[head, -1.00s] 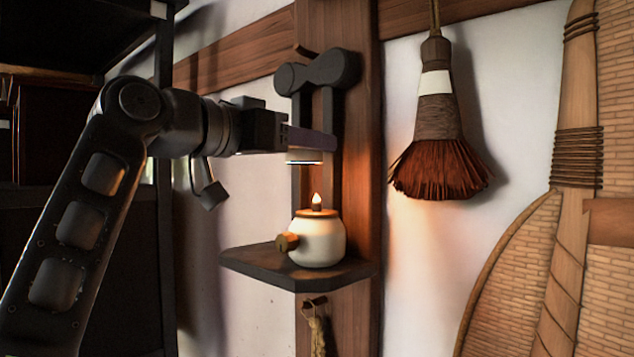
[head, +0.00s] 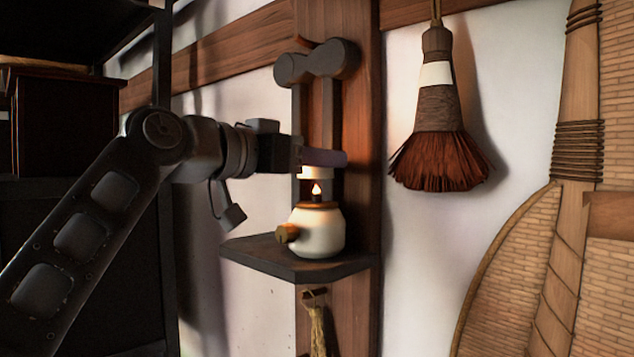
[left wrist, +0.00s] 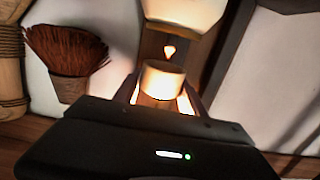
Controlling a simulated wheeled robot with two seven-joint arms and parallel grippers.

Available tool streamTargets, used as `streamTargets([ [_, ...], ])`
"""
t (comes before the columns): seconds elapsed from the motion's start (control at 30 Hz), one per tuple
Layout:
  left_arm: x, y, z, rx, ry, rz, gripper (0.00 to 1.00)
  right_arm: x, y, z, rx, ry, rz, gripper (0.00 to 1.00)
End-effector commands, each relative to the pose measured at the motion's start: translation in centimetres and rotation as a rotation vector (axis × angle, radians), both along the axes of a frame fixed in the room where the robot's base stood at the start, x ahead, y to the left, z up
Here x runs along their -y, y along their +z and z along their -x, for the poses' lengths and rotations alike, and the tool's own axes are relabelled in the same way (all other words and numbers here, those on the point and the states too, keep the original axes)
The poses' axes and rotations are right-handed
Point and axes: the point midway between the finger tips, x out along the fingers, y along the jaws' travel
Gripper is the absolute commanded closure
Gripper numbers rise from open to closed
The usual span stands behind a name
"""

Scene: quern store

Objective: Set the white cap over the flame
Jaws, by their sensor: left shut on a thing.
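A round white lamp (head: 318,234) with a tan rim and a wooden knob stands upright on a dark wall shelf. Its flame (head: 316,189) burns on a short dark wick at the top. My left gripper (head: 325,158) is shut on the white cap (head: 316,173) and holds it just above the flame. A small gap shows between cap and flame. In the left wrist view the picture is upside down: the cap (left wrist: 161,82) sits between the lit fingers, with the flame (left wrist: 169,51) and lamp (left wrist: 185,10) beyond it. My right gripper is not in view.
The dark shelf (head: 270,260) is fixed to a wooden post (head: 362,120). A dark bracket (head: 318,62) sits on the post above my gripper. A reddish brush (head: 437,155) hangs to the right. A dark rack (head: 65,130) stands at the left.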

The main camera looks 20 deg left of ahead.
Motion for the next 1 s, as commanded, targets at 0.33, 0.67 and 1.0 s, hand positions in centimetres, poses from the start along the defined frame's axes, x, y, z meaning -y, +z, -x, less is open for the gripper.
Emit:
streamTargets([
  [0.33,0.0,-3.4,-0.3,-0.001,0.002,0.002,0.92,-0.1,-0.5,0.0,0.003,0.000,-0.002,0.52],
  [0.67,0.1,-3.7,-0.3,0.000,0.001,0.002,0.92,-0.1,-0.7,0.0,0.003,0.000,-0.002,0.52],
  [1.0,0.1,-3.8,-0.3,-0.001,0.001,0.002,0.32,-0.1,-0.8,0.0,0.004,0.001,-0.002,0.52],
])
